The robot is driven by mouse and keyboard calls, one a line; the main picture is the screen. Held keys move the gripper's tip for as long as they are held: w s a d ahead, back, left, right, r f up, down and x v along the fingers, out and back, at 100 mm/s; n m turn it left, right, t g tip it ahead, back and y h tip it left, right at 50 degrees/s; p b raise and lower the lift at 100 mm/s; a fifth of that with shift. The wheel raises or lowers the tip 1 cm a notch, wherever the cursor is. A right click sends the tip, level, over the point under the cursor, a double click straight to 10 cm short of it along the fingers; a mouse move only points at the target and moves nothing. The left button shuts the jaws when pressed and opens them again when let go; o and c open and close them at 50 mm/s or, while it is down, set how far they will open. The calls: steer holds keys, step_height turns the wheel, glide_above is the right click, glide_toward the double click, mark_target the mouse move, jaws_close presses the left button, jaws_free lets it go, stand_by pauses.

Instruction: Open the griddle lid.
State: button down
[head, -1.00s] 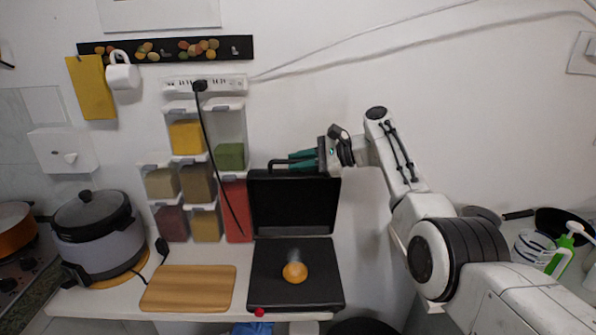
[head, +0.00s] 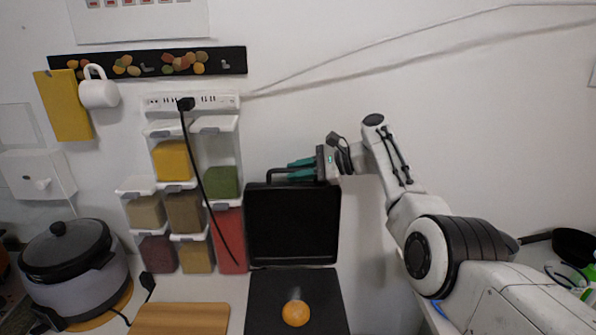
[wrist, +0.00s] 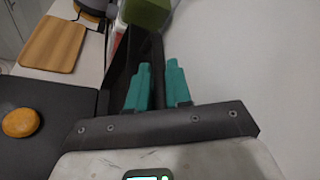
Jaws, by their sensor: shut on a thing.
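The black griddle stands open in the head view. Its lid (head: 291,222) is raised upright near the wall, and its flat base plate (head: 262,298) lies in front with a round orange-brown item (head: 295,313) on it. The lid's handle (head: 277,174) sticks up from the top edge. My gripper (head: 300,168), with green fingers, is at the lid's top edge beside the spice boxes, shut on the handle. In the wrist view the green fingers (wrist: 159,88) stand on either side of the dark handle bar (wrist: 157,65).
Spice dispensers (head: 186,212) stand against the wall left of the lid, close to the fingers. A black cable (head: 205,178) hangs over them. A wooden board (head: 180,319) and a grey cooker (head: 75,265) are further left.

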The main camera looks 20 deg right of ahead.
steer(key=c, duration=1.1)
jaws_free()
steer(key=shift+d, duration=0.1)
steer(key=v, duration=1)
steer(key=shift+s+d+r+b, duration=0.15)
steer(key=shift+s+d+b, duration=0.05)
steer(key=shift+d+b, duration=0.1)
